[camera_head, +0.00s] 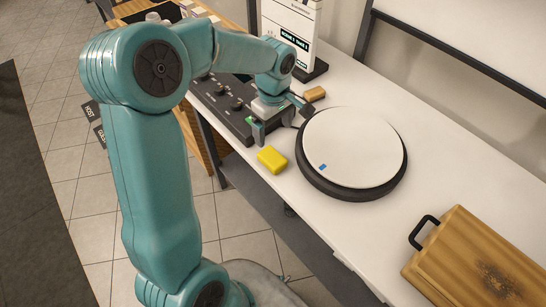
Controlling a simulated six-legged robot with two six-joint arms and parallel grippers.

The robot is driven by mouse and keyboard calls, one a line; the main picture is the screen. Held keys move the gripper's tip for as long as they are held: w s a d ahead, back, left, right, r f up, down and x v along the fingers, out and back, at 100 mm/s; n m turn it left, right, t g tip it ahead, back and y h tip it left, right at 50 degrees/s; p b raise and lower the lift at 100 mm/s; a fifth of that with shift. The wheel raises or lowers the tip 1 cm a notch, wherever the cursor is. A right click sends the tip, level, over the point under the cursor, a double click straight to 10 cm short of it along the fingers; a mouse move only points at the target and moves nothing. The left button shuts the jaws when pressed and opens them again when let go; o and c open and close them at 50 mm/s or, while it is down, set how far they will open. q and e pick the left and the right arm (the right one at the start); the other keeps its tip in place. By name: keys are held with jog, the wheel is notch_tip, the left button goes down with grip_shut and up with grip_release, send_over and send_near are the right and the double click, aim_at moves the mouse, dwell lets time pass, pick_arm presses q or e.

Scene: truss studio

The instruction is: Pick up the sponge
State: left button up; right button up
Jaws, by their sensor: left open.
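A yellow block that looks like the sponge (272,159) lies on the white table (350,95), close to its front edge and left of a round white-topped disc (355,147). My left gripper (282,122) is open with nothing seen between its fingers. It is just behind the sponge in the picture, apart from it, between the black control panel and the disc. How high it is above the table is hard to tell. My right gripper is not in view.
The black control panel (226,103) with knobs lies left of my gripper. A small tan block (315,94) is behind it, near a white board (290,32) on a dark stand. A wooden board (475,265) with a black handle lies at the lower right.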

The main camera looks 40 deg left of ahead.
pick_arm(q)
send_over(273, 157)
jog(key=f, duration=0.7)
jog(key=shift+s+d, duration=0.2)
jog(key=shift+s, duration=0.05)
jog(key=shift+w+f, duration=0.1)
jog(key=shift+f, duration=0.15)
notch_tip(273, 157, down, 4)
jog(key=shift+a+f+p, duration=0.1)
jog(key=shift+f+p, duration=0.15)
jog(key=shift+p, duration=0.3)
jog(key=shift+w+f, duration=0.15)
jog(key=shift+f, duration=0.35)
jog(key=shift+r, duration=0.1)
jog(key=c, duration=1.1)
